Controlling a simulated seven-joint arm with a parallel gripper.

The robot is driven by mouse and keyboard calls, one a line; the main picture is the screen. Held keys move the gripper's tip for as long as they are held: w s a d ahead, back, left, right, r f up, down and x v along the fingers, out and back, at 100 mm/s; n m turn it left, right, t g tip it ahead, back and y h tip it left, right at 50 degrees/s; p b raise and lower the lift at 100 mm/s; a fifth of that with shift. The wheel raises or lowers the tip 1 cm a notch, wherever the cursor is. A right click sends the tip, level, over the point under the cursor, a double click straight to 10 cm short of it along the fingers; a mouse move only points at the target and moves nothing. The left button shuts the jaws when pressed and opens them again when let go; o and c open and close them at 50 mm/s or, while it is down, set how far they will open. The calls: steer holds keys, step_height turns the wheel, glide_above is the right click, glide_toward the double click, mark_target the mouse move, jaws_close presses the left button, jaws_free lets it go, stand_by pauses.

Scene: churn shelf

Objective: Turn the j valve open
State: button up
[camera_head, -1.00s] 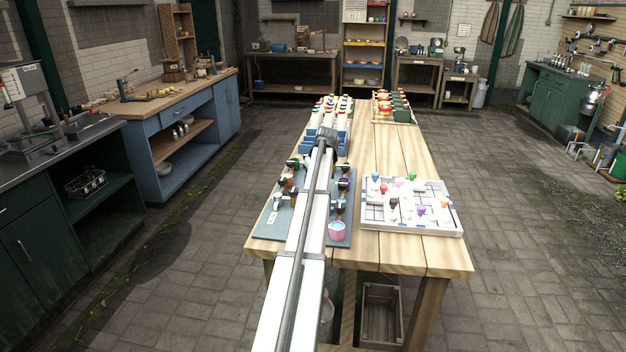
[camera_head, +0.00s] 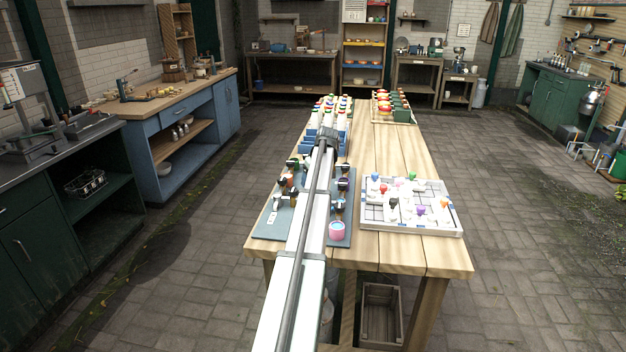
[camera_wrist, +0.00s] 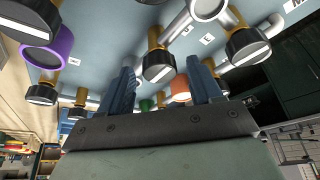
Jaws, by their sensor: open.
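A blue-grey valve board (camera_head: 267,226) lies on the near left of the wooden table, with several black-capped valves on brass stems and a pink-and-blue cup. My arm crosses over the board and hides its middle. My gripper (camera_wrist: 159,66) shows in the wrist view with its two blue fingers apart and empty. A black valve knob with a white stripe (camera_wrist: 158,68) appears between the fingertips; I cannot tell whether they touch it. More black knobs (camera_wrist: 246,45) stand to both sides on pale pipes. Small letter tags show on the board, but I cannot make out a J.
A white tray (camera_head: 456,228) with coloured pegs lies right of the board. Bottles in blue racks (camera_head: 343,132) and a crate of red and yellow items (camera_head: 405,112) stand farther back. In the wrist view, a purple ring (camera_wrist: 62,45) and other pipes crowd the upper left.

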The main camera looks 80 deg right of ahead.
steer(key=v, duration=1.4)
steer(key=shift+f, duration=0.15)
